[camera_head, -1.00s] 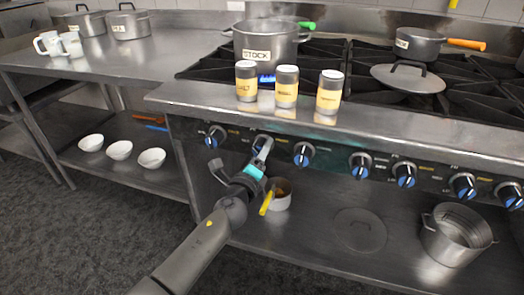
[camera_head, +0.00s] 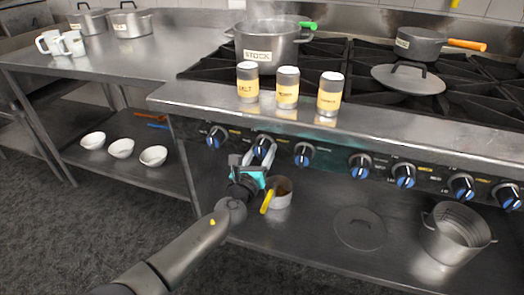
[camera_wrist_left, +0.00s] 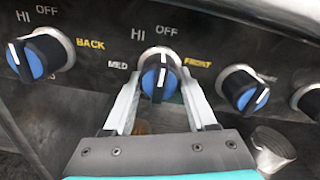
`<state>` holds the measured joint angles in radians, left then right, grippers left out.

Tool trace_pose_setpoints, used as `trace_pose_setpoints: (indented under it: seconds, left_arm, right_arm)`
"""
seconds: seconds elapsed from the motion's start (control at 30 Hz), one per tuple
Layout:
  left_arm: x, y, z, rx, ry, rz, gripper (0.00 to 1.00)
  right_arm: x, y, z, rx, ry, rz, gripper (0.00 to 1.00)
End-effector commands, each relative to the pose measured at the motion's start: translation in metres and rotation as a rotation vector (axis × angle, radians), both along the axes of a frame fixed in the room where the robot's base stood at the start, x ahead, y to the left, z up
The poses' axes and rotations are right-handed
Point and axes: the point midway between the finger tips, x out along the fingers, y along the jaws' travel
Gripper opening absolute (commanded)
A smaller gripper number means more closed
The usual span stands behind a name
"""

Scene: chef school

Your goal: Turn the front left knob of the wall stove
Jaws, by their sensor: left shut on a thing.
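The front left knob, blue-faced with a black grip and white mark, shows in the wrist view (camera_wrist_left: 158,80) between the labels MED and FRONT. Its white mark stands nearly upright, its top end toward OFF. My left gripper (camera_wrist_left: 158,90) has one finger on each side of this knob and is shut on it. In the head view the left gripper (camera_head: 264,152) is at the second knob from the left on the wall stove's front panel (camera_head: 330,155), and its fingers largely hide that knob. My right gripper is not in view.
Neighbouring knobs (camera_head: 217,137) (camera_head: 303,154) sit close on both sides. Three labelled jars (camera_head: 288,88) stand on the ledge above, before a steaming stock pot (camera_head: 267,45). A small pot (camera_head: 279,192) with a yellow handle is just below the gripper. A lid (camera_head: 360,228) lies on the shelf.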

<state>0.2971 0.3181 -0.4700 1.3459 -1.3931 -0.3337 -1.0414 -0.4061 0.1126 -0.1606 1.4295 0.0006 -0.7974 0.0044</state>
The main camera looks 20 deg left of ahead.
Motion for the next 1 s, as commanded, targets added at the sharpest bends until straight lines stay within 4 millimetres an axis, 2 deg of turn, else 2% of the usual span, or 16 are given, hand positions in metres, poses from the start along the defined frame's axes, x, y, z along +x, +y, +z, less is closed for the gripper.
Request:
trace_pose_setpoints:
  seconds: [0.57, 0.6, 0.87, 1.0]
  left_arm:
    - [-0.0001, 0.0004, -0.0006, 0.041, 0.0, 0.0, 0.02]
    - [-0.0001, 0.0004, -0.0006, 0.041, 0.0, 0.0, 0.58]
    - [-0.0001, 0.0003, -0.0004, 0.038, 0.0, 0.0, 0.87]
    - [-0.0001, 0.0002, -0.0003, 0.036, -0.001, 0.0, 0.87]
  right_arm:
    - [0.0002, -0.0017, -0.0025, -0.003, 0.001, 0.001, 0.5]
    - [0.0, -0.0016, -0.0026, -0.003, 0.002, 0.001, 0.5]
    - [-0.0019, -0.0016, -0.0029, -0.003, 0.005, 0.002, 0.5]
    - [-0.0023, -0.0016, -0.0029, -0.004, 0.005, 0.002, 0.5]
